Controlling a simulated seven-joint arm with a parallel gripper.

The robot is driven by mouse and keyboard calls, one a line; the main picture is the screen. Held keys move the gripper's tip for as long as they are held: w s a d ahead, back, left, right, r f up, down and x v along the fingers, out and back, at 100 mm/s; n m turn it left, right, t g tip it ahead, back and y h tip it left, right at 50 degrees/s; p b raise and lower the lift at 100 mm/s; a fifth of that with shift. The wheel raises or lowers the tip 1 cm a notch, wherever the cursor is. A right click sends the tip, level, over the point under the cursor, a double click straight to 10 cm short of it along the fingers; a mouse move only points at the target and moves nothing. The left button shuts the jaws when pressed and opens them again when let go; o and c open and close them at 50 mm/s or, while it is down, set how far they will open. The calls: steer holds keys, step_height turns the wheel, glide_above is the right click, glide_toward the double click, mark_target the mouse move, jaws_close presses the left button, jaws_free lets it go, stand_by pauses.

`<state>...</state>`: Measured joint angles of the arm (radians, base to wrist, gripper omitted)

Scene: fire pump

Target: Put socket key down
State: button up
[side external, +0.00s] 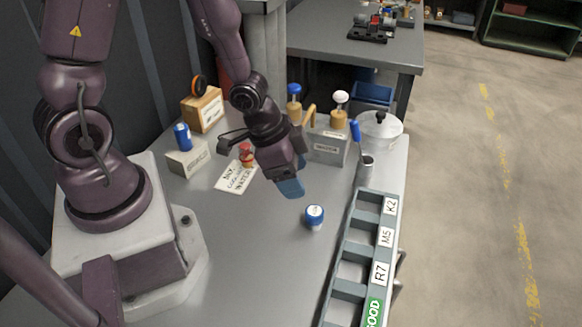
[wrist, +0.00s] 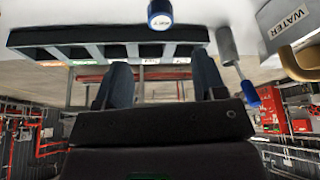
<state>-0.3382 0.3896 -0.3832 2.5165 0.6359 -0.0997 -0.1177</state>
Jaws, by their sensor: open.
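My gripper (side external: 290,182) is open and empty, held above the grey table. Its two fingers stand apart in the wrist view (wrist: 162,85). A short blue cylinder with a white, lettered top (side external: 314,218) stands upright on the table, below and right of my gripper; it also shows at the top of the wrist view (wrist: 160,15). A grey cylinder (side external: 366,170) with a blue-ended handle (side external: 355,130) is farther right, near the pot; it also shows in the wrist view (wrist: 227,45). I cannot tell for sure which of these is the socket key.
A slotted rack (side external: 388,236) with labels lines the right table edge. Behind are a grey caddy (side external: 325,148) and a lidded pot (side external: 380,132). A lettered card (side external: 236,177), a pale block (side external: 187,162) and a wooden box (side external: 205,108) are left. The front middle is clear.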

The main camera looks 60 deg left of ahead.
steer(key=shift+s+a+r, duration=0.15)
steer(key=shift+s+r, duration=0.05)
steer(key=shift+r, duration=0.3)
steer(key=a+r+n+t+y, duration=0.1)
steer(key=a+r+n+y, duration=0.4)
steer(key=r, duration=0.7)
steer(key=s+d+r+n+h, duration=0.1)
steer(key=s+r+h, duration=0.1)
steer(key=s+r, duration=0.7)
steer(key=shift+s+d+r+t+h, duration=0.15)
steer(key=shift+r+t+h, duration=0.15)
steer(key=shift+r, duration=0.25)
